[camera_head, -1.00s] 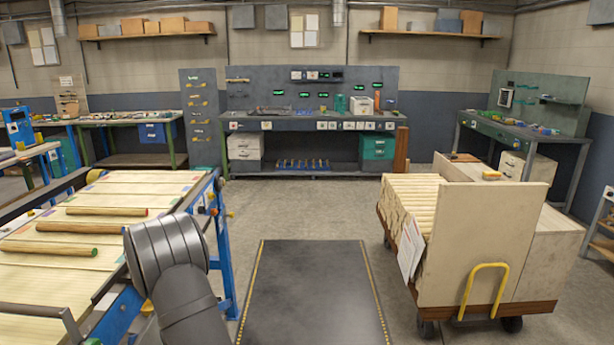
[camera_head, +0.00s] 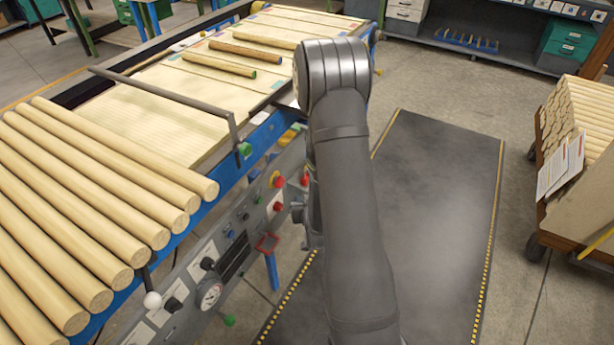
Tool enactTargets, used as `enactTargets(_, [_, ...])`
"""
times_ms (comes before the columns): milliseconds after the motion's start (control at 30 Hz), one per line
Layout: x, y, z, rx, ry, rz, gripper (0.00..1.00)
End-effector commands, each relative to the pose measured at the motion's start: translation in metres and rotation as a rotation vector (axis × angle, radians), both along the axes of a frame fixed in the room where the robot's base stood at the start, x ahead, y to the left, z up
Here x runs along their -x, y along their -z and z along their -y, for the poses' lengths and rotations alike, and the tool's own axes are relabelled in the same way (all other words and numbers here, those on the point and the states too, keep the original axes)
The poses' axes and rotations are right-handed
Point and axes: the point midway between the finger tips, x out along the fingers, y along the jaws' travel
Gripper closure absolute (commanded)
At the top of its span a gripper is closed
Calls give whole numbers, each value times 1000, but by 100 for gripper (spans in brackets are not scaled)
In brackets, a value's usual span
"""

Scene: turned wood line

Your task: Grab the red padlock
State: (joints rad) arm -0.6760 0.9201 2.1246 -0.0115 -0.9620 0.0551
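I cannot make out a padlock for certain. Small red parts show on the machine's control panel (camera_head: 232,262): a red knob on a yellow base (camera_head: 277,180), a red part (camera_head: 305,180) close beside my arm, and a lower red button (camera_head: 278,206). They are too small to tell whether one is a padlock. A red-framed piece (camera_head: 267,243) sits below them on a blue post. My arm stands in front of the panel's right end. Grey parts of it show at its left edge. My gripper is not discernible; my arm hides that area.
Several round wooden rods (camera_head: 90,215) lie on the machine at left. A grey rail (camera_head: 165,92) spans its bed, with 3 thinner rods (camera_head: 218,65) beyond. A dark floor mat (camera_head: 440,190) is clear at right. A loaded wooden cart (camera_head: 555,222) stands at the far right.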

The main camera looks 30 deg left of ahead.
Motion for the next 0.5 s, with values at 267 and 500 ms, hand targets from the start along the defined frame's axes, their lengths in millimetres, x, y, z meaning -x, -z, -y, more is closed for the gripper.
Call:
enactTargets(267, [-8,24,-51,133,-72,-254,66])
enactTargets(500, [-18,24,-69,325,-56,-411,66])
